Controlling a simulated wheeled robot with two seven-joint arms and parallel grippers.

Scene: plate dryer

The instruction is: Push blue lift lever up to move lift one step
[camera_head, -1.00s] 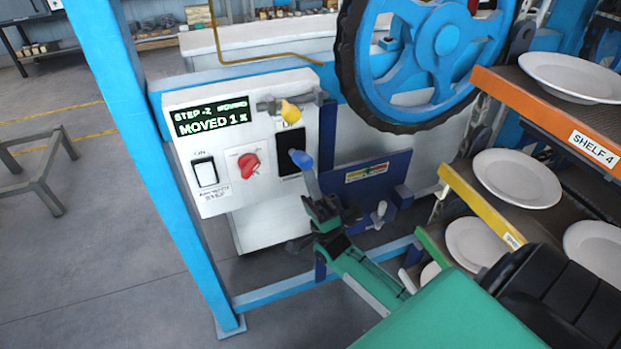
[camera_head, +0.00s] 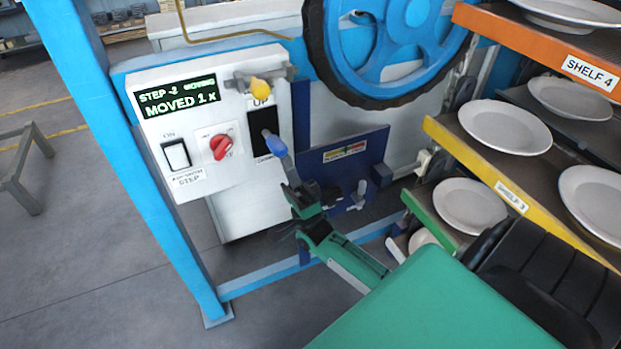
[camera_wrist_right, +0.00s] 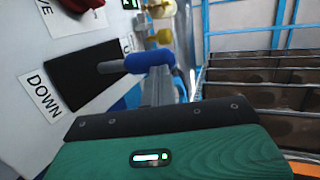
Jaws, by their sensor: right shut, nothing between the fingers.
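The blue lift lever (camera_head: 274,143) sticks out from the dark slot plate (camera_head: 259,120) on the white control panel, with UP above the plate. In the right wrist view, the lever's blue knob (camera_wrist_right: 150,62) is in front of the plate, with DOWN at the plate's near end. My right gripper (camera_head: 287,166) is shut, with nothing between its fingers. Its grey fingertips (camera_wrist_right: 158,86) are right below the knob and appear to touch it; exact contact cannot be told. The lift shelves, including the yellow shelf 3 (camera_head: 470,160) and orange shelf 4 (camera_head: 500,32), hold white plates.
A blue wheel (camera_head: 395,45) stands behind right. Blue frame posts (camera_head: 165,210) stand left; open floor lies beyond.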

